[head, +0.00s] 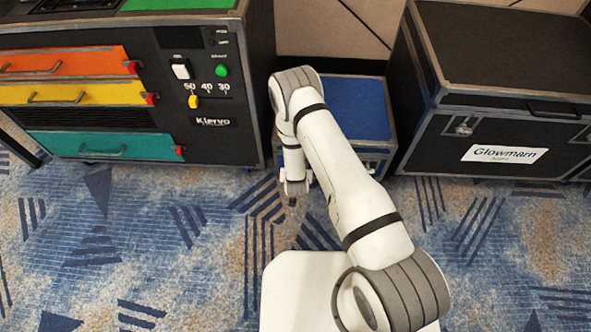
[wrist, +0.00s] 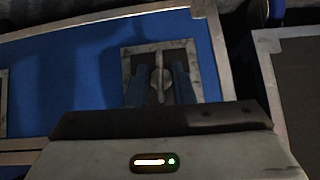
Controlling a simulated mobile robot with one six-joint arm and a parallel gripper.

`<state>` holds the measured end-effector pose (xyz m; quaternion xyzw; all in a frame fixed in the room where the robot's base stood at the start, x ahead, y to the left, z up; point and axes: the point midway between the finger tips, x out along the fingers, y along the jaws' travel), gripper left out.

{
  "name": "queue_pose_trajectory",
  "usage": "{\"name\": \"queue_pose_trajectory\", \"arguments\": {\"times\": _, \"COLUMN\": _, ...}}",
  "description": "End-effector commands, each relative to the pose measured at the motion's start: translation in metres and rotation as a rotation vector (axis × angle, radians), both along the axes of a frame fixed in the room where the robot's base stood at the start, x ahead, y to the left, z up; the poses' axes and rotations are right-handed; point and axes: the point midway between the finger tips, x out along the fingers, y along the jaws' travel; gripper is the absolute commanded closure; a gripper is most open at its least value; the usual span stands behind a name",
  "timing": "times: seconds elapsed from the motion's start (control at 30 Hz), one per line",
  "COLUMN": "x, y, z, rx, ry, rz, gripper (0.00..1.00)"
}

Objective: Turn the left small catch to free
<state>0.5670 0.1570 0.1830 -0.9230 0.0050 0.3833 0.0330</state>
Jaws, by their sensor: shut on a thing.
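A small metal catch (wrist: 157,84) with a raised upright bar sits on a square metal plate (wrist: 126,62) in a blue panel (wrist: 70,82). My gripper (wrist: 160,92) is at this catch in the wrist view, with one dark finger on each side, shut on it. The finger tips and the catch's lower part are in shadow. In the head view my gripper (head: 293,196) is low in front of the left part of a small blue-topped case (head: 352,100). My arm hides much of that case, and the held catch is not visible there.
A black cabinet (head: 190,130) with coloured drawers stands close on the left. A large black case (head: 432,150) labelled Glowmarn stands on the right. Part of another metal plate (wrist: 3,105) shows at the wrist view's left edge. The carpet in front is clear.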

Motion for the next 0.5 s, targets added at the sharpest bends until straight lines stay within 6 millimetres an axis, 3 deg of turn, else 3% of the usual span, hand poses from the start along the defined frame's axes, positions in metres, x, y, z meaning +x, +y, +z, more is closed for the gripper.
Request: {"name": "queue_pose_trajectory", "arguments": {"times": 0.5, "x": 0.0011, "y": 0.0, "z": 0.0004, "rx": -0.073, "ry": 0.0, "rz": -0.003, "gripper": 1.0}}
